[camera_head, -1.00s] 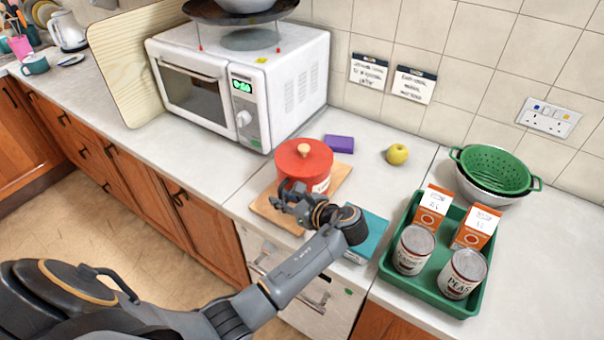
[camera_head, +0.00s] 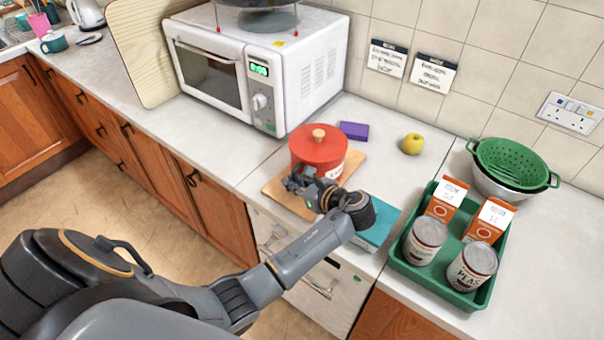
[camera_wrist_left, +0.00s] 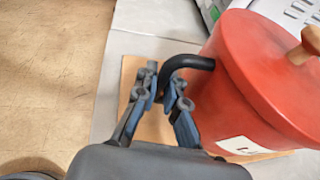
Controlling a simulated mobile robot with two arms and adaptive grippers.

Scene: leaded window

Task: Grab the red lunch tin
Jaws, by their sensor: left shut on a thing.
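The red lunch tin (camera_head: 318,150) is a round red tin with a red lid and a wooden knob, standing upright on a wooden board (camera_head: 283,196). In the left wrist view the tin (camera_wrist_left: 245,85) fills the right side, with a white label low on its wall and a black curved handle (camera_wrist_left: 186,63) on its side. My left gripper (camera_head: 300,181) is at the near side of the tin. In the wrist view its fingers (camera_wrist_left: 165,88) are shut on the black handle. My right gripper is not in view.
A teal box (camera_head: 378,228) lies right of the board, close under my left wrist. A green tray (camera_head: 437,278) with cans and cartons is further right. A white microwave (camera_head: 262,65) stands behind left. A purple block (camera_head: 354,131) and yellow apple (camera_head: 413,144) lie behind.

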